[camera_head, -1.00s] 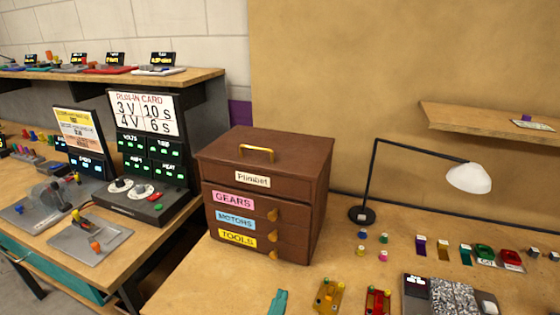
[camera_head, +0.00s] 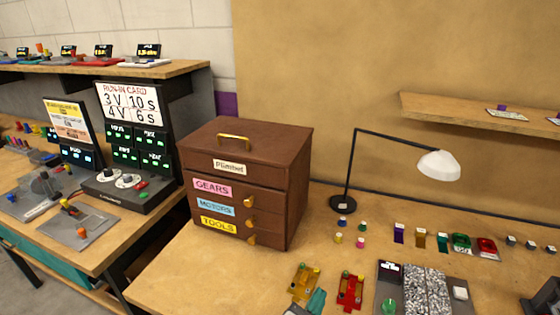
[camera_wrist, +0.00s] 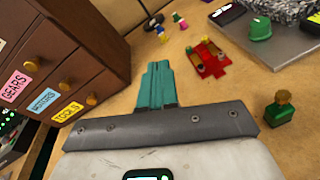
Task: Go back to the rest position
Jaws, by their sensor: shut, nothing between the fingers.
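My gripper (camera_head: 316,299) shows at the bottom edge of the head view, low over the table in front of the drawer cabinet (camera_head: 250,180). Its teal fingers are pressed together and hold nothing. In the wrist view the shut fingers (camera_wrist: 158,68) point away over bare tabletop, between the cabinet on the left and a red fixture (camera_wrist: 208,60) on the right. Most of my arm is out of the head view.
A yellow fixture (camera_head: 304,281) and a red fixture stand close to my gripper. A grey tray of gravel (camera_head: 427,285) lies to the right. A black desk lamp (camera_head: 438,166) stands behind. A green piece (camera_wrist: 280,109) is right of my gripper in the wrist view.

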